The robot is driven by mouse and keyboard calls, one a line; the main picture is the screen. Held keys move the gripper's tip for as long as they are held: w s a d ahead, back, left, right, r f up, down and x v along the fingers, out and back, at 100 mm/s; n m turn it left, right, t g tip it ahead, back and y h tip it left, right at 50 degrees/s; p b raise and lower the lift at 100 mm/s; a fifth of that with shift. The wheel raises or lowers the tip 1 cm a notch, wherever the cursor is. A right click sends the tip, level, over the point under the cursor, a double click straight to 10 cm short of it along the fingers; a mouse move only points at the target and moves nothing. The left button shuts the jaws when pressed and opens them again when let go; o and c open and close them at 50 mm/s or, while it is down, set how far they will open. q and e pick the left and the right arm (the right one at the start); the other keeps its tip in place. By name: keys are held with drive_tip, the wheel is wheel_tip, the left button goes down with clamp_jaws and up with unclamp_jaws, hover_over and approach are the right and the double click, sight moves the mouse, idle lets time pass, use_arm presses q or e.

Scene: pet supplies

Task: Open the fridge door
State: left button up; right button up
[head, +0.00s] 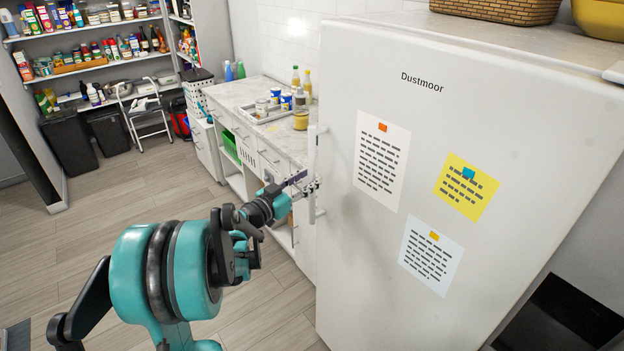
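The white fridge door (370,260) fills the right half of the head view and looks shut. It bears the name Dustmoor and several notes. Its long white vertical handle (312,150) runs along the door's left edge. My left gripper (312,186) is at the lower half of the handle, with its fingertips at or around the bar. The fingers are small and partly overlap the handle, so I cannot tell whether they are closed on it. My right gripper is not in view.
A marble-topped counter (240,92) with a tray of jars and cans stands left of the fridge. A basket (497,8) and a yellow bowl (600,18) sit on top of the fridge. Shelves, bins and a step stool (145,112) are at the back left. The wooden floor (110,205) is clear.

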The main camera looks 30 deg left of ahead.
use_arm(q)
drive_tip(key=shift+w+d, duration=0.25)
drive_tip(key=shift+w, duration=0.85)
clamp_jaws()
drive_tip(key=shift+s+a, duration=0.1)
drive_tip(key=shift+s, duration=0.05)
